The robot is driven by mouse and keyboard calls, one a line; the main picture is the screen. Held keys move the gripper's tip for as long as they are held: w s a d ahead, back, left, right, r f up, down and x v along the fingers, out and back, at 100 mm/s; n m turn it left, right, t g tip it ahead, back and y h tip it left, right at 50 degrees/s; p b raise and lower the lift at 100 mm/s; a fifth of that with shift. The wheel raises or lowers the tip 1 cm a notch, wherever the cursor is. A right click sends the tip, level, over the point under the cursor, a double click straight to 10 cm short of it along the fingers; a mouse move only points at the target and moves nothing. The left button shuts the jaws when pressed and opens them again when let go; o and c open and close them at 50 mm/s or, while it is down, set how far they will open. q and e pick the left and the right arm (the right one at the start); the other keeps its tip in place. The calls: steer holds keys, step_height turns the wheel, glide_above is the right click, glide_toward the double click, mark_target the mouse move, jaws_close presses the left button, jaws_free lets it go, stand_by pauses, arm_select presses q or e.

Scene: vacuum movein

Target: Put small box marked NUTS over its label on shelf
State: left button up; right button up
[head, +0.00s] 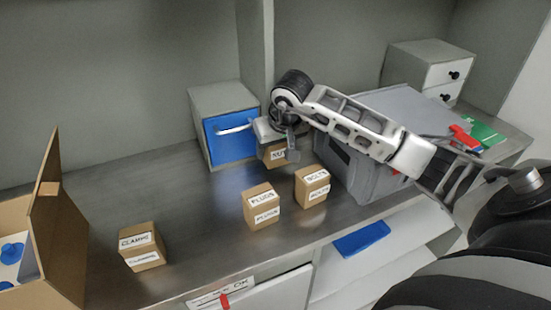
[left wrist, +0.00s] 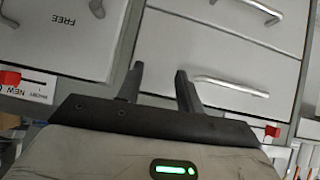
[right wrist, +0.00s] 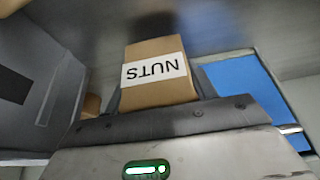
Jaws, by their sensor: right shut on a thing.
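The small cardboard box marked NUTS (head: 275,156) is near the blue-fronted drawer unit, partly hidden by my right gripper (head: 277,140). In the right wrist view the NUTS box (right wrist: 158,78) sits between the fingers, its white label upside down. My right gripper is shut on it; I cannot tell if the box touches the metal surface. My left gripper (left wrist: 158,85) shows only in the left wrist view, open and empty, in front of white drawers. I cannot make out a NUTS label on the shelf.
Boxes marked PLUGS (head: 261,207), BOLTS (head: 312,186) and CLAMPS (head: 142,247) stand on the metal surface (head: 185,215). The blue-fronted unit (head: 230,135) is behind, a grey bin (head: 365,180) to the right, an open carton (head: 60,225) at left. Bare metal lies between CLAMPS and PLUGS.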

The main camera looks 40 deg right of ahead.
steer(key=shift+f+b, duration=0.55)
steer(key=shift+f, duration=0.8)
steer(key=o, duration=1.1)
steer(key=shift+r, duration=0.15)
